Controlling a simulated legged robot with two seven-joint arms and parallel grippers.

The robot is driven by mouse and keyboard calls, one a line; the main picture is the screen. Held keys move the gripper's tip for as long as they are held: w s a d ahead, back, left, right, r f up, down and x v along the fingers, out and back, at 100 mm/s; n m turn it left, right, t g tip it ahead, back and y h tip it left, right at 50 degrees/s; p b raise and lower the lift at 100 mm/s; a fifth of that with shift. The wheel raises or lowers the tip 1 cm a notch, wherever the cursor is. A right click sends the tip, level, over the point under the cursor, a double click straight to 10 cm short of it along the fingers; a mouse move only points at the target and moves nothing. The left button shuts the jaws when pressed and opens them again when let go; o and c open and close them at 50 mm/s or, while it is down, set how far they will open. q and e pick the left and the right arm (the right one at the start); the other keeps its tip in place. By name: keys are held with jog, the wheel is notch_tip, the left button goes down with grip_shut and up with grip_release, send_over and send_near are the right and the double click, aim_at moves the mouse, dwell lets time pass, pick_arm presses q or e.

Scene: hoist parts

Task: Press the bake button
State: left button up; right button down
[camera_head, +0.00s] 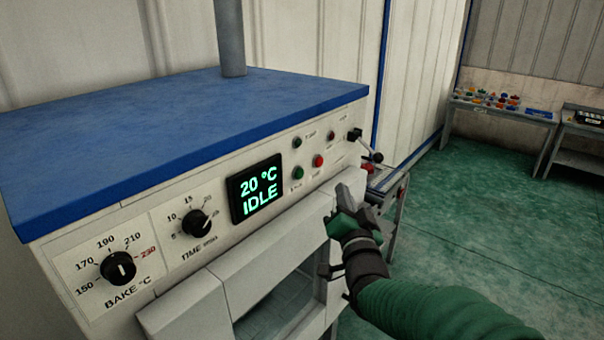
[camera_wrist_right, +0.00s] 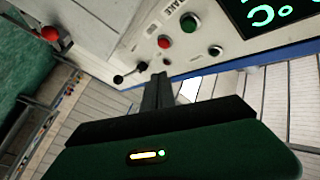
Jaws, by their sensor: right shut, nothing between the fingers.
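The bake button is a green button (camera_head: 298,172) on the white front panel of the oven, right of the display, with a small label below it. In the right wrist view the green button (camera_wrist_right: 190,22) sits by the word BAKE, near the top. My right gripper (camera_head: 345,198) is shut and empty, in front of the oven, below and right of the button and apart from it. Its closed fingers (camera_wrist_right: 160,90) point up towards the panel in the wrist view. My left gripper is not in view.
A red button (camera_head: 318,161) sits right of the green one, with two darker buttons above. A display (camera_head: 256,188) reads 20 °C IDLE. Two black dials (camera_head: 118,267) are at left. A black lever (camera_head: 355,134) sticks out at right. Tables (camera_head: 500,107) stand far back over open green floor.

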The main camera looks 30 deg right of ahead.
aim_at(298, 173)
jog(key=w+a, duration=0.1)
jog(key=w, duration=0.1)
jog(key=w+a, duration=0.3)
jog(key=w, duration=0.2)
jog(key=shift+a+r+p, duration=0.1)
jog(key=shift+a+p, duration=0.05)
jog(key=shift+p, duration=0.25)
jog(key=shift+w, duration=0.15)
jog(key=shift+d, duration=0.65)
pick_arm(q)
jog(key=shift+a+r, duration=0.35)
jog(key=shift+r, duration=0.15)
pick_arm(e)
jog(key=shift+a, duration=0.5)
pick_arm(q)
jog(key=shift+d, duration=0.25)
pick_arm(e)
jog(key=shift+d, duration=0.35)
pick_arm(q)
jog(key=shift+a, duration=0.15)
pick_arm(e)
jog(key=shift+a, duration=0.25)
